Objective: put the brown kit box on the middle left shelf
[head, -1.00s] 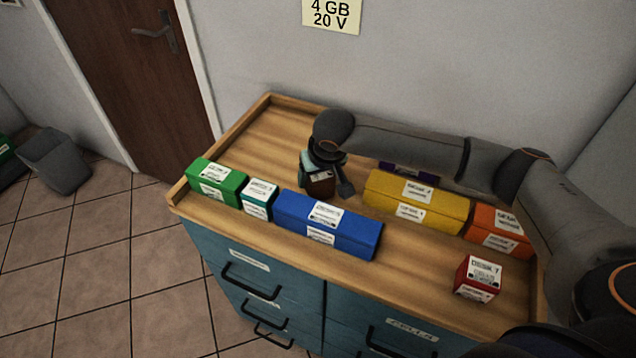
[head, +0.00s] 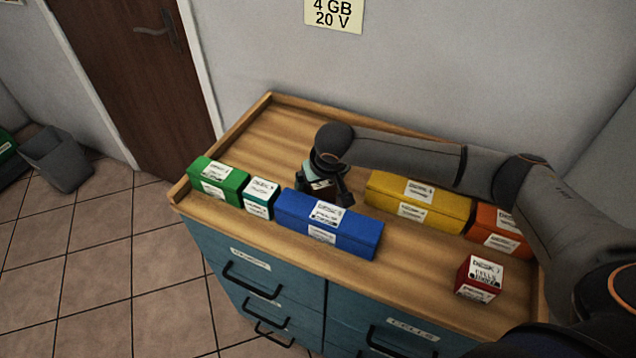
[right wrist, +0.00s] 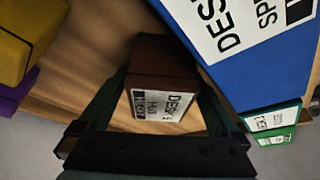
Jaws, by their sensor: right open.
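The brown kit box (right wrist: 155,52) has a white label and stands on the wooden top, between the two fingers of my right gripper (right wrist: 162,85) in the right wrist view. The fingers are open, one on each side of the box; I cannot tell whether either touches it. In the head view my right gripper (head: 327,192) is low over the top, just behind the blue box (head: 328,222), and mostly hides the brown box. My left gripper is not in view. No middle left shelf can be made out.
Green (head: 217,180) and teal (head: 259,197) boxes stand left of the blue one. Yellow (head: 417,201), orange (head: 498,230) and red (head: 479,277) boxes stand to the right. A purple box (right wrist: 15,93) shows beside the yellow one. A raised rim (head: 235,128) edges the cabinet top.

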